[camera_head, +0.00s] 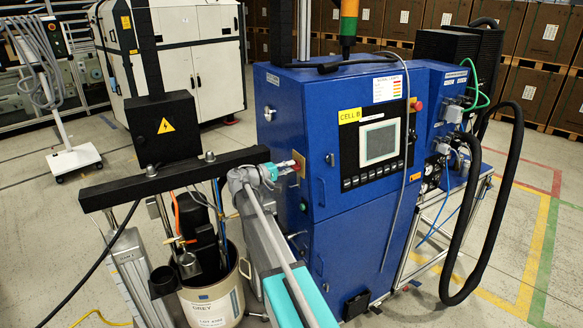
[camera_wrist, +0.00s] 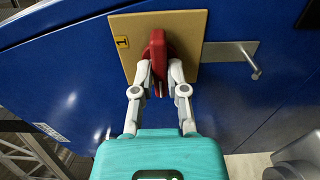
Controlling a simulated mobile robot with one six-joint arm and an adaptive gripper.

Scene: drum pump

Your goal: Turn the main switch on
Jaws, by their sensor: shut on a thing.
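The main switch is a red handle (camera_wrist: 157,45) on a tan plate (camera_wrist: 189,24) on the side of the blue cabinet (camera_wrist: 60,85). In the wrist view the handle points roughly up and down the picture. My gripper (camera_wrist: 160,76) is shut on the red handle, with one finger on each side. In the head view my gripper (camera_head: 284,168) reaches the plate (camera_head: 299,162) on the cabinet's left face, and the handle is mostly hidden there.
A black beam (camera_head: 150,181) and a pail (camera_head: 212,305) stand left of my arm. A metal door handle (camera_wrist: 232,52) sticks out right of the plate. The control panel (camera_head: 378,141) is on the cabinet front. Black hoses (camera_head: 487,240) hang at the right.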

